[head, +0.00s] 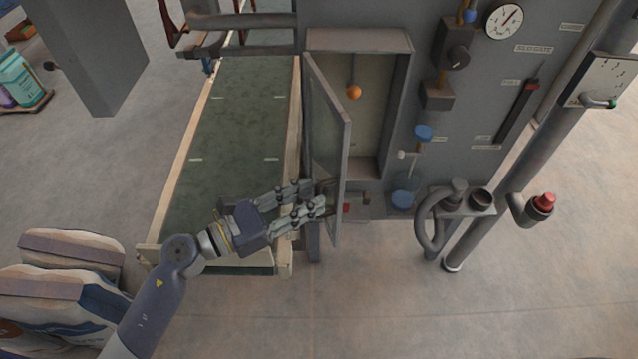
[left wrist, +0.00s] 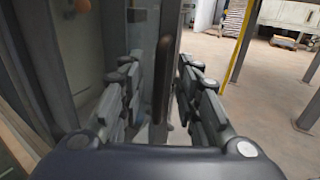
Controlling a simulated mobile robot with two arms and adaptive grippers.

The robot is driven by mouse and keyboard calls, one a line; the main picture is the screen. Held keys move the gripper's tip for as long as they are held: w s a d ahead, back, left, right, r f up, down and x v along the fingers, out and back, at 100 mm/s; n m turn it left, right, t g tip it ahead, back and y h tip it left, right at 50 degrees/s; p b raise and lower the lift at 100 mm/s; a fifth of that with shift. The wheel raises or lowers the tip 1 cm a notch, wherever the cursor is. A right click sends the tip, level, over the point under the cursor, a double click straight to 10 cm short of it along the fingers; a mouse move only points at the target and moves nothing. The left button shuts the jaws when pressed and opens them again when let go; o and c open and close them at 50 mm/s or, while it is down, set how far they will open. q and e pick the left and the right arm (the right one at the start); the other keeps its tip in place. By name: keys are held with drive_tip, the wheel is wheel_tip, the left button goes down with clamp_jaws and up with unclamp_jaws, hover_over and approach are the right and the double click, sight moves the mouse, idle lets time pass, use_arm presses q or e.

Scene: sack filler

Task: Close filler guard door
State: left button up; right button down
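The filler guard door (head: 328,140), a grey-framed clear panel, stands swung open from the left side of the cabinet opening. My left gripper (head: 318,196) is at the door's lower part, with its fingertips by the door handle (head: 331,187). In the left wrist view the handle (left wrist: 162,75) is a dark upright bar between the spread fingers of my left gripper (left wrist: 158,92), with a gap showing on either side. Whether a fingertip touches the door is hard to tell. My right gripper is not in view.
The open cabinet (head: 365,125) holds an orange ball on a rod (head: 353,92). A green conveyor (head: 235,130) runs left of the door. Filled sacks (head: 60,285) lie at lower left. A post with a red button (head: 544,202) stands at right. The floor in front is clear.

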sight(316, 195)
use_arm(q)
drive_tip(key=shift+p+x, duration=0.4)
drive_tip(key=shift+x, duration=1.3)
clamp_jaws()
